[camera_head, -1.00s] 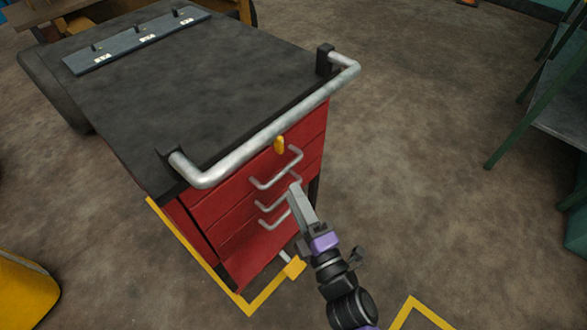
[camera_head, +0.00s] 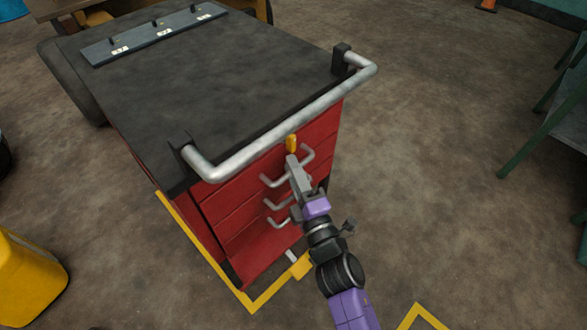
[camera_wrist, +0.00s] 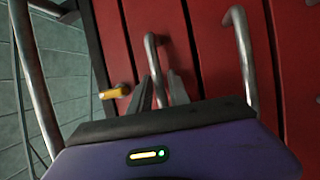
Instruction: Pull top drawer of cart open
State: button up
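The red cart's top drawer (camera_head: 226,188) is flush with the cart front, just below the silver push bar. In the wrist view, the top drawer handle (camera_wrist: 150,45) runs down between the two fingers of my gripper (camera_wrist: 161,82). The fingers are a little apart, one on each side of the bar. I cannot tell whether they touch it. A yellow latch (camera_head: 291,144) sits just above the handle, and it also shows in the wrist view (camera_wrist: 115,92).
Lower drawer handles (camera_head: 276,204) are close below my gripper. The thick push bar (camera_head: 290,115) overhangs the drawer fronts. Yellow floor tape (camera_head: 258,301) runs around the cart base.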

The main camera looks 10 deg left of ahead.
grip_shut()
dwell(1.2)
